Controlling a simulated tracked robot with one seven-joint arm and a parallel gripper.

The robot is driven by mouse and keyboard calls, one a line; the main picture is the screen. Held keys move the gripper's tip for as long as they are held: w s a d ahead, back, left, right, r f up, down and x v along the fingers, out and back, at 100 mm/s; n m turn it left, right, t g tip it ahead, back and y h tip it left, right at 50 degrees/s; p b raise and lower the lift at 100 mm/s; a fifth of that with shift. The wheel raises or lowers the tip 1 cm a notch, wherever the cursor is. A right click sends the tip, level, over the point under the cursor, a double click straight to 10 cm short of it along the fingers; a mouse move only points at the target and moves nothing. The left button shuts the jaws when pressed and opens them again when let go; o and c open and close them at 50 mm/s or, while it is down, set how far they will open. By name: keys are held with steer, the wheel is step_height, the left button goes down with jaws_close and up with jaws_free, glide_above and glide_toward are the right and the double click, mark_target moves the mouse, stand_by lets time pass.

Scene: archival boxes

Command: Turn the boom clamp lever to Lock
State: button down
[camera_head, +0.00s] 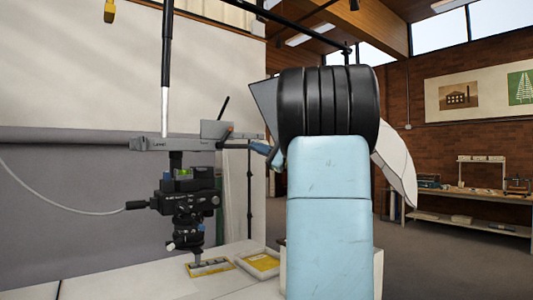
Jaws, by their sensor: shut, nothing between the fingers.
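A grey horizontal boom bar (160,144) runs across the left half, above a black camera head assembly (184,200). No Lock marking is readable. My arm, light blue with a black ribbed joint, fills the centre. I cannot make out my gripper; it seems hidden behind the arm.
A pale table (125,285) holds a yellow-edged flat item (258,264) and a small framed piece (209,266) under the camera. A black and white pole (165,70) hangs at left. A workbench (470,193) stands far right. Floor before it is clear.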

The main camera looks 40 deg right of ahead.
mark_target(224, 138)
steer(key=w+a+r, duration=0.2)
steer(key=w+a, duration=0.1)
steer(key=shift+a+r, duration=0.2)
steer(key=shift+a, duration=0.1)
steer(key=shift+w+a+r, duration=0.25)
steer(key=shift+a+r, duration=0.25)
steer(key=shift+a, duration=0.25)
steer(key=shift+a, duration=0.15)
